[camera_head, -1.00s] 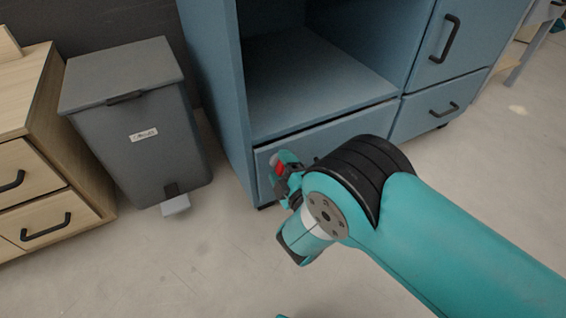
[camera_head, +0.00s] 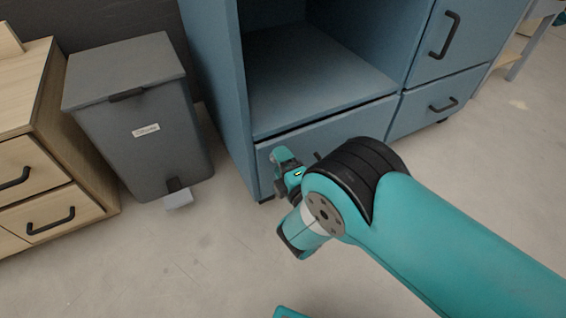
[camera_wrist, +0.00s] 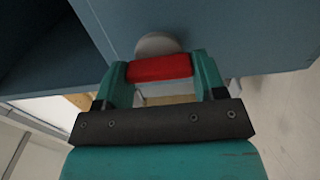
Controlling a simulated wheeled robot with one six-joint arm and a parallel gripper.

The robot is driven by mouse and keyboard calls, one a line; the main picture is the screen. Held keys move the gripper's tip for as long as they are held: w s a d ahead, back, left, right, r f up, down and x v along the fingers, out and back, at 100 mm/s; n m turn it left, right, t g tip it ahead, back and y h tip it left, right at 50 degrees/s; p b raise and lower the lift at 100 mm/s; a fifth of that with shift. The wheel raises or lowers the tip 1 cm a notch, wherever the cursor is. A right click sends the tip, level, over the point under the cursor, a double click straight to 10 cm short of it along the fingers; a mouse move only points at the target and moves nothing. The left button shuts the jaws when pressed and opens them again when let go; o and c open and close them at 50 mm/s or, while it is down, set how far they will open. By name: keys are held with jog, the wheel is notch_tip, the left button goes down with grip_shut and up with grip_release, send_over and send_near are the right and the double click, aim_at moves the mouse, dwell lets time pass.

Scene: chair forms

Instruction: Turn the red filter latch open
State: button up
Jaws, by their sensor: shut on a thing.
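The red filter latch (camera_wrist: 160,68) lies between the two teal fingers of my gripper (camera_wrist: 161,64) in the wrist view. The fingers are shut on it, one on each side. A pale grey round base (camera_wrist: 157,43) shows behind the latch against the blue panel. In the head view my gripper (camera_head: 284,170) is at the front of the low blue panel (camera_head: 355,138), below the open compartment. The red of the latch is hidden there.
The blue cabinet (camera_head: 218,95) has an open compartment above the panel and black-handled fronts at right. A grey pedal bin (camera_head: 142,125) and a wooden drawer unit (camera_head: 75,150) stand at left. The floor (camera_head: 180,265) in front is clear.

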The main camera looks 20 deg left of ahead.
jog(key=shift+s+a, duration=0.1)
jog(key=shift+s, duration=0.05)
jog(key=o, duration=0.9)
jog(key=shift+d, duration=0.2)
